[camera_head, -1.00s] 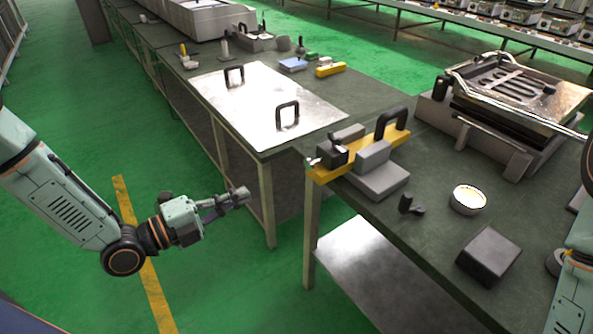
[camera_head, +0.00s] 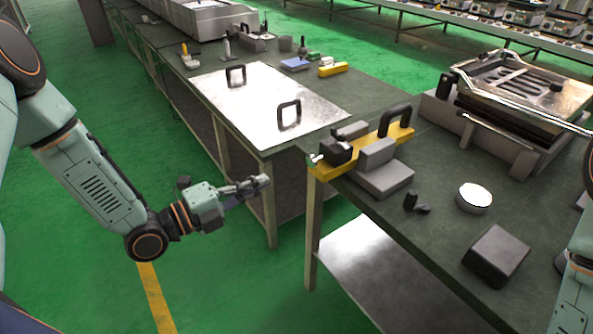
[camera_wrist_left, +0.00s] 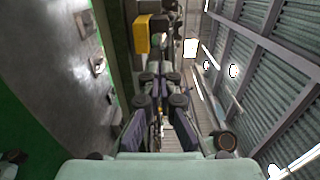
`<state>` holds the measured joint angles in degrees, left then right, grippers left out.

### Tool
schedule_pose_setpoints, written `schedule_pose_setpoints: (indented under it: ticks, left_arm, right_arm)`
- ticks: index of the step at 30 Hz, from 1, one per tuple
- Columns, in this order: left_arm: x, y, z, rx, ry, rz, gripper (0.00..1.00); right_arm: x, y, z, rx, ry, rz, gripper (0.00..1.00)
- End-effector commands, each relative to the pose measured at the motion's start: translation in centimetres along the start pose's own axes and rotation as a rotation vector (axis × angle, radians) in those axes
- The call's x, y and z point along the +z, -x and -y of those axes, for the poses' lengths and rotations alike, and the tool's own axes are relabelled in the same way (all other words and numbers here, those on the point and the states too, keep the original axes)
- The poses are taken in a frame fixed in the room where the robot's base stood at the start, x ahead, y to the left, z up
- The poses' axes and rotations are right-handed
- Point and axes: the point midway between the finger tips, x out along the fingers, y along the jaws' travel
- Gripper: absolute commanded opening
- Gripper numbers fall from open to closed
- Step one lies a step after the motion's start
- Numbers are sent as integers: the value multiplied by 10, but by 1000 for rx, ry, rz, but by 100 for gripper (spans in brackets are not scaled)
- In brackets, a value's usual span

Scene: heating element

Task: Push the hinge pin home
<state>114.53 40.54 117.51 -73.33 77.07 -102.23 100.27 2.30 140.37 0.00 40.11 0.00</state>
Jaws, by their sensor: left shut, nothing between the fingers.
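The yellow hinge fixture (camera_head: 325,171) lies on the near bench's left corner, with a black handle (camera_head: 395,121) and grey blocks (camera_head: 378,152). A small bright part, possibly the hinge pin (camera_head: 314,158), shows at its left end; it is too small to be sure how far in it sits. My left gripper (camera_head: 264,182) is shut and empty, in the air left of the fixture and clearly apart from it. In the left wrist view its fingers (camera_wrist_left: 160,82) point toward the fixture's yellow end (camera_wrist_left: 141,36). My right gripper is out of view.
A round tin (camera_head: 474,197), a dark block (camera_head: 496,254) and a small black part (camera_head: 416,204) sit on the near bench. A metal press-like unit (camera_head: 515,95) stands behind. The gap between benches is open.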

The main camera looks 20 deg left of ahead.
Motion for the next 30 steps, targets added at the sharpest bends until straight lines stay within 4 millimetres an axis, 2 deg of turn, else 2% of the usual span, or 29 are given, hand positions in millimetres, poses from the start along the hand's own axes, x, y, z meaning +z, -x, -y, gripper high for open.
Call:
schedule_pose_setpoints:
  ticks: [18, 24, 30]
  left_arm:
    - [-1, -77, -1, 0, -4, -3, 0]
    - [0, -94, 0, 0, -2, -1, 0]
    - [0, -98, 0, -1, 0, 1, 0]
  right_arm:
    - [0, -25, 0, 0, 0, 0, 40]
    - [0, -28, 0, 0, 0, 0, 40]
    - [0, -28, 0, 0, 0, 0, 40]
